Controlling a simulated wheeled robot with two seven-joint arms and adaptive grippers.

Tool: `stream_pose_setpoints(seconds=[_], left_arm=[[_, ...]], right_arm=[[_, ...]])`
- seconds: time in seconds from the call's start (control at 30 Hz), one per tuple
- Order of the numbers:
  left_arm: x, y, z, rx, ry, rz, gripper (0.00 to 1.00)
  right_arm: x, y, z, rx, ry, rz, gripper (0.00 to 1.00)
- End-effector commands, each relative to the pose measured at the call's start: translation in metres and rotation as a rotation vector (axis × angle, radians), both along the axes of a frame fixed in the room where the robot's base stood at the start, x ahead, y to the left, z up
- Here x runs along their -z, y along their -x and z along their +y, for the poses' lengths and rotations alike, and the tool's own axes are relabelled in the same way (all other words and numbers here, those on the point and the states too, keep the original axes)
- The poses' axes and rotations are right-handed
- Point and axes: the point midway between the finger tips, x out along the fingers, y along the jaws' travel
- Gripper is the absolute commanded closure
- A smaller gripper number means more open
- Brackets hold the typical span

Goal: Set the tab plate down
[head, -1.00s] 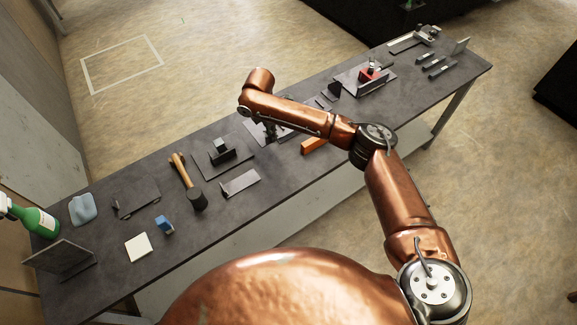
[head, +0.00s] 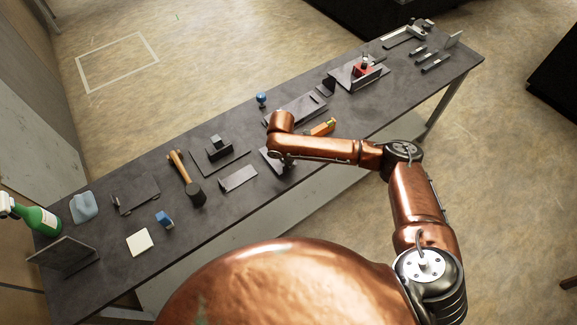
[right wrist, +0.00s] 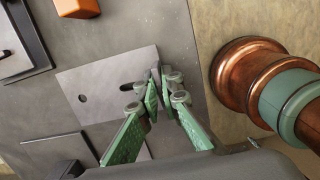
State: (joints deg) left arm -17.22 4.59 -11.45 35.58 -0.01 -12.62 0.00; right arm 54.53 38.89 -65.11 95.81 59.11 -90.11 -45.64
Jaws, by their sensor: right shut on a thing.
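The tab plate (right wrist: 108,85) is a flat grey steel plate with a round hole and a dark slot. My right gripper (right wrist: 163,88) has its green fingers shut on the plate's upright tab at one edge. In the head view the plate (head: 268,158) shows beside my right gripper (head: 287,163), partly hidden by my arm, over the front middle of the dark table (head: 222,214). The plate looks level and low; I cannot tell whether it touches the tabletop. My left gripper is not in view.
A slotted plate (head: 300,107) and a blue-topped item (head: 261,99) are behind. An angled steel piece (head: 238,178) and a hammer (head: 185,177) lie to the left. Free tabletop is to the right, near the front edge.

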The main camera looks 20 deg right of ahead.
Motion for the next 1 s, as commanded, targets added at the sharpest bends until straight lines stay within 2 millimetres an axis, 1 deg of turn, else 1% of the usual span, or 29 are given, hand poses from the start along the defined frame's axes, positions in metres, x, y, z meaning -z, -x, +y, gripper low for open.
stream_pose_setpoints(seconds=[0.1,0.17,0.5,0.53,0.77,1.0], left_arm=[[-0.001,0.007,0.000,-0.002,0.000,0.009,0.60],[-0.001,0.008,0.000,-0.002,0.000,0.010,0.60],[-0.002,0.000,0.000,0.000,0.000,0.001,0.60],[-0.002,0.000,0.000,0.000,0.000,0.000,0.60],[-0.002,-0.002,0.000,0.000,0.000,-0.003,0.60],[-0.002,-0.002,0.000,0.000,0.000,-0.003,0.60]], right_arm=[[0.014,-0.002,0.001,0.001,-0.001,-0.003,1.00],[0.018,-0.002,0.001,0.000,-0.002,-0.005,1.00],[0.021,-0.002,0.001,-0.001,-0.002,-0.005,1.00],[0.023,-0.001,0.001,0.000,-0.001,-0.001,0.94],[0.023,-0.001,0.001,0.000,0.000,-0.001,0.78],[0.023,-0.001,0.001,0.000,0.000,-0.001,0.77]])
